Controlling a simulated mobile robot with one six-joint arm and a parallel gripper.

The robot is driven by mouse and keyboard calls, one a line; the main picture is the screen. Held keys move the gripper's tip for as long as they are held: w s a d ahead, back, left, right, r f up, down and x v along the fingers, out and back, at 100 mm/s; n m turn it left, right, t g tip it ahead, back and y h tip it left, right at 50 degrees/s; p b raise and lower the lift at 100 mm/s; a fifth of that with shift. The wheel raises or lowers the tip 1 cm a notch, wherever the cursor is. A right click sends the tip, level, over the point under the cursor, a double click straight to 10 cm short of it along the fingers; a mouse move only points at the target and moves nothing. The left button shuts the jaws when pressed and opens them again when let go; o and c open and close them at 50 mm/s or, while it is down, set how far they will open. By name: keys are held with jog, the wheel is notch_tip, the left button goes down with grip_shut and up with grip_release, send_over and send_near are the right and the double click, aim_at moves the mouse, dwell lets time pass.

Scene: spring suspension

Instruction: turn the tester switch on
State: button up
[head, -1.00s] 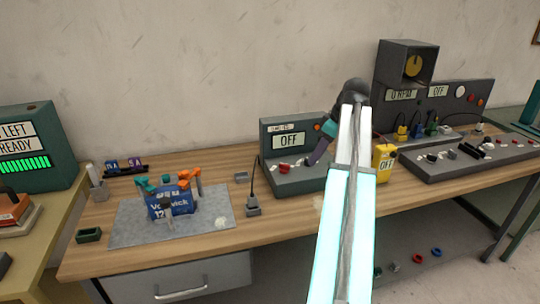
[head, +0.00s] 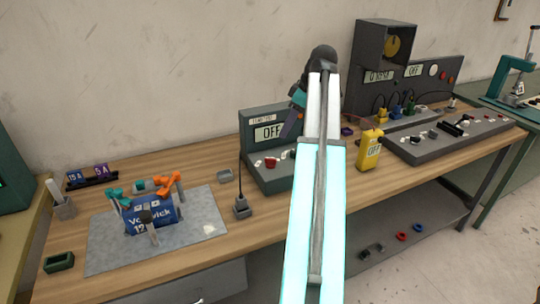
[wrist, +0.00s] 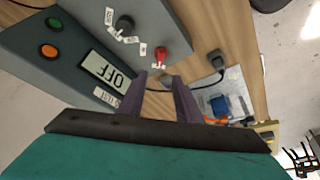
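The display also shows upside down in the wrist view (wrist: 107,73). A red switch (wrist: 160,54) with white labels beside it stands on its sloped deck; it also shows in the head view (head: 271,162). My gripper (wrist: 164,76) has two purple fingers apart with nothing between them. The red switch lies just beyond the fingertips in the wrist view, not between them. In the head view my gripper (head: 291,124) is over the console's right part, partly hidden by my arm.
A black knob (wrist: 124,23) and green and orange buttons (wrist: 54,22) are also on the console. A yellow meter (head: 369,152) reading OFF stands to the right. A blue battery-like block (head: 150,214) with clamps is on a grey mat (head: 205,232) at left.

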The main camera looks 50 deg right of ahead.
aim_at(271, 158)
jog(key=shift+f, duration=0.1)
jog(key=shift+p+x, duration=1.2)
jog(key=shift+x, duration=5.6)
jog(key=shift+w, duration=0.1)
jog(key=shift+c, duration=0.4)
